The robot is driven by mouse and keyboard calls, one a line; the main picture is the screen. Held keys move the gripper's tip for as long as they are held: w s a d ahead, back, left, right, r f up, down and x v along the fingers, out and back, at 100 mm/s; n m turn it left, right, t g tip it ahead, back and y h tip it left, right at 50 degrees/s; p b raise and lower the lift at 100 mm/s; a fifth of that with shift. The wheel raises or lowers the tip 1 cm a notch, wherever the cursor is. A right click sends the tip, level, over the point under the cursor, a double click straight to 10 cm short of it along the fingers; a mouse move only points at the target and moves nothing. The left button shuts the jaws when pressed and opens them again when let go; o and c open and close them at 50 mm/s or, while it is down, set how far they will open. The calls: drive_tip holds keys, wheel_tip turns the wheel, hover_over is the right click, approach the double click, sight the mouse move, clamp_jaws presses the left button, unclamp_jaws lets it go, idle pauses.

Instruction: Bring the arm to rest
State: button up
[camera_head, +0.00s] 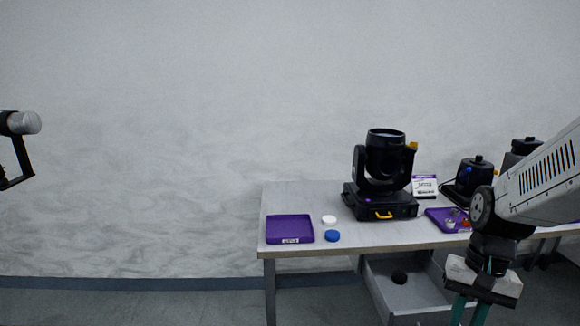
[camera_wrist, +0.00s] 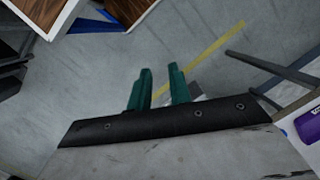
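My gripper (camera_head: 470,309) hangs at the lower right of the head view, in front of the table, with its green fingers pointing down and cut off by the bottom edge. In the wrist view my gripper (camera_wrist: 162,86) shows two green fingers apart, with only floor visible between and beyond them. It holds nothing that I can see.
A white table (camera_head: 345,232) carries a purple tray (camera_head: 290,228), a white disc (camera_head: 329,219), a blue disc (camera_head: 332,236), a black moving-head light (camera_head: 384,160) and a second purple tray (camera_head: 440,213) with small parts. An open drawer (camera_head: 410,304) hangs below. Floor at left is clear.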

drive_tip(key=s+a+r+n+t+h, duration=0.1)
drive_tip(key=s+a+r+n+t, duration=0.2)
drive_tip(key=s+r, duration=0.8)
drive_tip(key=shift+a+r+n+h, duration=0.3)
drive_tip(key=shift+a+r+n, duration=0.2)
drive_tip(key=shift+a+n, duration=1)
